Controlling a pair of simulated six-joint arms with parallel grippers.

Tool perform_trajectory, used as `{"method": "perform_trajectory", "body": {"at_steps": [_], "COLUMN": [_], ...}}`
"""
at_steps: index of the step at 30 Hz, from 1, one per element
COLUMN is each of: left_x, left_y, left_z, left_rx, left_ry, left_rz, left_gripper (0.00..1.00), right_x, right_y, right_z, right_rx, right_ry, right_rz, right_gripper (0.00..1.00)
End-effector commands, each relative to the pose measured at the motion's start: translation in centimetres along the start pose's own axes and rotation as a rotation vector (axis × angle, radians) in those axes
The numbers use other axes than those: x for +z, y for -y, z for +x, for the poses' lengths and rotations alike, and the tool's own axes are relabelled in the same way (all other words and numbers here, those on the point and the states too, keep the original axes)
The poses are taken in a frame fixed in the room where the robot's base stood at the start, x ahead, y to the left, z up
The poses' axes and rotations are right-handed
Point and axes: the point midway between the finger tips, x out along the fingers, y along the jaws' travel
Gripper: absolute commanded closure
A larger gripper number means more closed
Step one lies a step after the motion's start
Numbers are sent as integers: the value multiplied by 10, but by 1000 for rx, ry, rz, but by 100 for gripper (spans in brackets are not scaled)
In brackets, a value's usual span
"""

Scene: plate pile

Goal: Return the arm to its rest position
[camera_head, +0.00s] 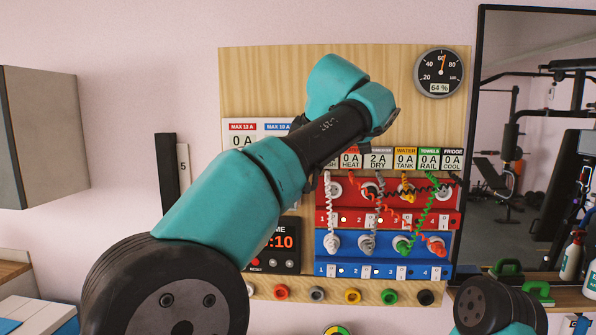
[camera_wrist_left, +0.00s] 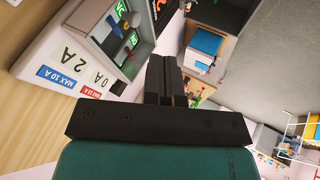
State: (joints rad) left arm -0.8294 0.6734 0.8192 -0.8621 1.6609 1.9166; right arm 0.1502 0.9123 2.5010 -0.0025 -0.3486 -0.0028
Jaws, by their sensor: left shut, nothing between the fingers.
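My left gripper (camera_wrist_left: 165,80) is shut and empty in the left wrist view, its two black fingers side by side. In the head view my teal and black left arm rises from the lower left across the wooden panel (camera_head: 270,75). Its gripper is mostly hidden behind the arm there. My right gripper is not in view; only part of that arm shows at the bottom right.
Red (camera_head: 440,219) and blue (camera_head: 437,269) socket blocks with coiled cables are on the panel. A gauge (camera_head: 438,73) is at upper right, a timer (camera_head: 287,247) below the arm. A grey cabinet (camera_head: 40,137) hangs left; a mirror (camera_head: 519,60) stands right.

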Motion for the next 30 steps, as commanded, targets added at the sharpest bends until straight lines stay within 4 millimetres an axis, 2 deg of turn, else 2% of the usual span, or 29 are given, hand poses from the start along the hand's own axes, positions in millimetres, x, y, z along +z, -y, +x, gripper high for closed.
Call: {"method": "perform_trajectory", "body": {"at_steps": [12, 14, 17, 20, 23, 26, 30], "left_x": [0, 1, 5, 15, 30, 46, 67], "left_y": [0, 0, -2, -6, -8, -4, 12], "left_z": [-4, -2, 11, 42, 88, 144, 218], "left_rx": [-1, -2, -7, -16, -29, -41, -51], "left_ry": [0, 1, 8, 27, 62, 114, 197], "left_rz": [0, 6, 37, 110, 217, 338, 487], "left_gripper": [100, 100, 100, 100, 100, 100, 100], "right_x": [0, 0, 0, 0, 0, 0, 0], "right_y": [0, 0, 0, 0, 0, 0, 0], "right_z": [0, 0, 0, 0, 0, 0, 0], "right_rx": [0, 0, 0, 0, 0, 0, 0], "right_ry": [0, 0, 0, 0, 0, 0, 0], "right_rz": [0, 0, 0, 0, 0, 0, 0], "right_gripper": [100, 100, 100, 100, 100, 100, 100]}}
